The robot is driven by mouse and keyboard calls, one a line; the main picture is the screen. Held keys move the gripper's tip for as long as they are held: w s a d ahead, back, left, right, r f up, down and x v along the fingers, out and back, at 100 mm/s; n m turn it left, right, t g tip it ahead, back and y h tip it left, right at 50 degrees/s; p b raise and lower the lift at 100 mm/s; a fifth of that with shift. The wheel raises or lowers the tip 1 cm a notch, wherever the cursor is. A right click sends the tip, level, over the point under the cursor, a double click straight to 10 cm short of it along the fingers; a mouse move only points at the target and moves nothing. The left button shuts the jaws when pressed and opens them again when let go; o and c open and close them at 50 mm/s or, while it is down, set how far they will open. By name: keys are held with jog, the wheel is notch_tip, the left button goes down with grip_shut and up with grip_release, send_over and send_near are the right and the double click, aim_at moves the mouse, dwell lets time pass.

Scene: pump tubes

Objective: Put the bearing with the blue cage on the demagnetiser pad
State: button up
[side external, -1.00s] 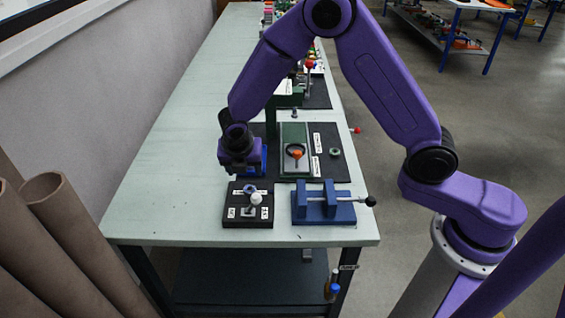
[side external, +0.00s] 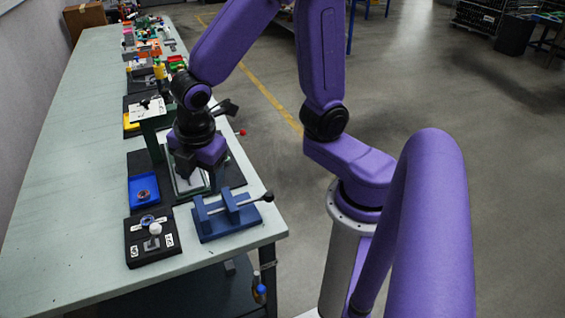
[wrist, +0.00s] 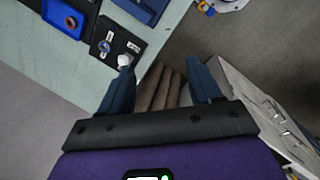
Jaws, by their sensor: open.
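A small ring with a blue tint (side external: 147,220), apparently the blue-caged bearing, lies on a black block (side external: 135,252) near the table's front edge. The ring also shows in the wrist view (wrist: 104,46). The block carries a white knob (side external: 155,229) and white labels too small to read; I cannot tell for sure whether it is the demagnetiser pad. A brownish-orange ring (side external: 144,194) lies in a blue tray (side external: 134,200) behind the block. My gripper (wrist: 165,88) is open, its two blue fingers apart with nothing between them. It hangs above the green-framed plate (side external: 187,182), right of the tray.
A blue vise (side external: 228,216) with a rod handle stands right of the black block. A green stand (side external: 152,125) and several coloured items are farther back. The left side of the table (side external: 70,190) is clear. Brown tubes (wrist: 160,88) show beyond my fingers in the wrist view.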

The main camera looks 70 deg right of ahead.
jog(key=s+d+r+m, duration=0.1)
jog(key=s+d+m, duration=0.1)
jog(key=s, duration=0.5)
jog(key=s+d+r+m+g+y, duration=0.1)
jog(key=s+d+m, duration=0.2)
jog(key=s, duration=0.5)
jog(key=shift+d+r+g+y, duration=0.25)
jog(key=shift+d+g+y, duration=0.05)
jog(key=shift+d, duration=0.15)
jog(key=shift+w, duration=0.1)
